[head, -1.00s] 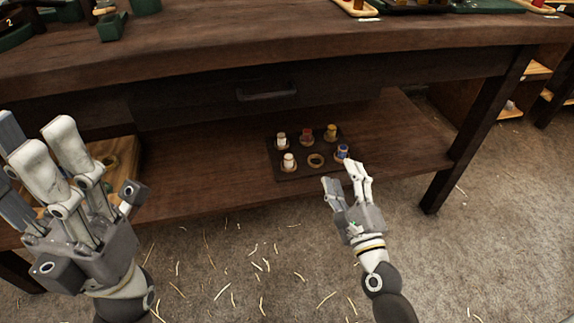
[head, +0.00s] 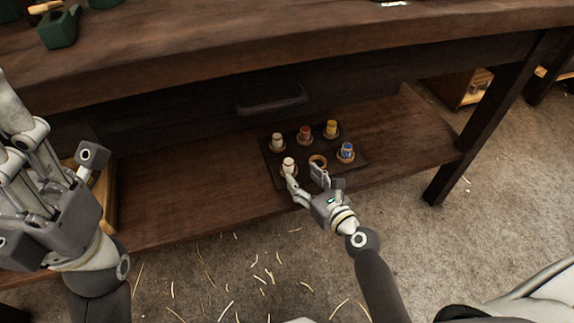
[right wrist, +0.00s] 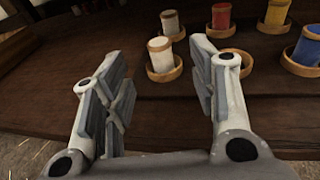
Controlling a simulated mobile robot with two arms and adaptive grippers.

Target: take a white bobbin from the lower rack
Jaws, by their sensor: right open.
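The rack (head: 268,156) is a dark board with ring holders on the low shelf under the bench. My right gripper (head: 305,177) is open and empty at the rack's front edge, close to the front white bobbin. In the right wrist view the front white bobbin (right wrist: 160,54) shows in its ring, beyond and between the open fingers; the rear one (right wrist: 170,22) is behind it. My left gripper (head: 60,150) is raised at the left, its fingertips partly out of frame.
The rack also holds a red bobbin (head: 304,133), a yellow bobbin (head: 331,128) and a blue bobbin (head: 347,150). One ring (head: 317,160) at front middle is empty. A table leg (head: 482,130) stands right.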

